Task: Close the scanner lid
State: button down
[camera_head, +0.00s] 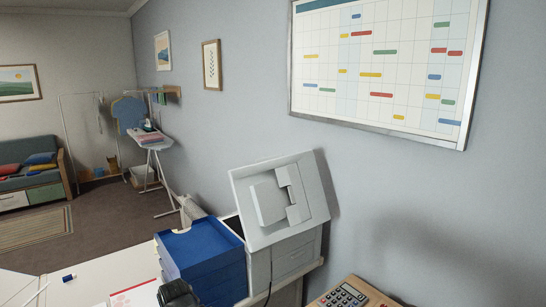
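The scanner (292,258) is a white, box-shaped machine on the desk against the wall, right of the blue trays. Its lid (243,187) is raised, standing steeply tilted near the wall. A raised block and a notched part show on the lid's face. A dark gap shows between lid and body at the left. The scanner's glass is hidden. My gripper cannot be made out in this view.
Stacked blue trays (190,246) stand close at the scanner's left. A dark object (178,293) is cut off at the bottom edge; I cannot tell what it is. A calculator (345,296) lies at the lower right. The white desktop (95,275) has papers and small items at left.

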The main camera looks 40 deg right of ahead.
aim_at(260, 202)
jog(key=u, duration=0.1)
jog(key=i, duration=1)
jog(key=z, duration=0.1)
